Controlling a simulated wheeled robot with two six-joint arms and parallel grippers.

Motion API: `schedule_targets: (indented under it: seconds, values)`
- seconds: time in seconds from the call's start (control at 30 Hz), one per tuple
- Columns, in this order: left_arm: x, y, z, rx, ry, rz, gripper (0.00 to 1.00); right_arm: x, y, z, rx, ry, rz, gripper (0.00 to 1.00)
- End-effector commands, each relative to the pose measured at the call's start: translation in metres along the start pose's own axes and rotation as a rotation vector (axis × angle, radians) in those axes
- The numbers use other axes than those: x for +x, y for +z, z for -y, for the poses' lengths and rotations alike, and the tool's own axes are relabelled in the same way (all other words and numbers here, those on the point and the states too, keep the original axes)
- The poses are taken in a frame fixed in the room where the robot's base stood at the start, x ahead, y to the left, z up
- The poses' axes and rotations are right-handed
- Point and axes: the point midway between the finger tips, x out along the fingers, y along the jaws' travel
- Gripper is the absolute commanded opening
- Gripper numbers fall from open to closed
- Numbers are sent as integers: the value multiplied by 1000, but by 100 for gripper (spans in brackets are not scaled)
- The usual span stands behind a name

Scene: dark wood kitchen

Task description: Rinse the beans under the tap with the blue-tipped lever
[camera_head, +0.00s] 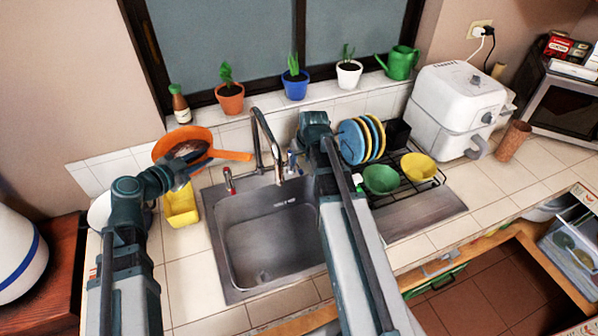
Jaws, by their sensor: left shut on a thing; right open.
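An orange pan (168,145) with a long handle (232,155) pointing right is behind the left of the sink, with dark brown beans (188,148) in it. My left gripper (182,172) is shut on the pan's near rim. The metal tap (262,130) arches over the back of the sink (268,235). Its red-tipped lever (228,182) is at the left and its blue-tipped lever (292,160) at the right. My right gripper (300,158) is open, close beside the blue-tipped lever; contact cannot be told. No water shows.
A yellow container (180,207) stands left of the sink. A dish rack (412,185) right of it holds plates (352,142), a green bowl (381,180) and a yellow bowl (418,166). Potted plants and a sauce bottle (180,105) line the sill. A white air fryer (455,105) stands at right.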

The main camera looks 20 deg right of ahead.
Motion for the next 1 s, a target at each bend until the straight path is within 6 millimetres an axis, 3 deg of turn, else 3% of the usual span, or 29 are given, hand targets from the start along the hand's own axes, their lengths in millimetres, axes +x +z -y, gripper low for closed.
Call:
schedule_targets:
  seconds: [0.03,0.23,0.63,0.9,1.0]
  values:
    - [5,12,-8,0,-1,-1,0,16,1,0,0,0,0,48]
    - [12,28,-18,0,-1,-1,0,38,1,0,-1,0,0,48]
    - [12,30,-20,0,-1,-1,0,42,0,0,0,0,0,48]
    - [12,30,-20,0,-1,-1,0,42,0,0,0,0,0,0]
    - [12,30,-20,0,-1,-1,0,42,0,0,0,0,0,0]
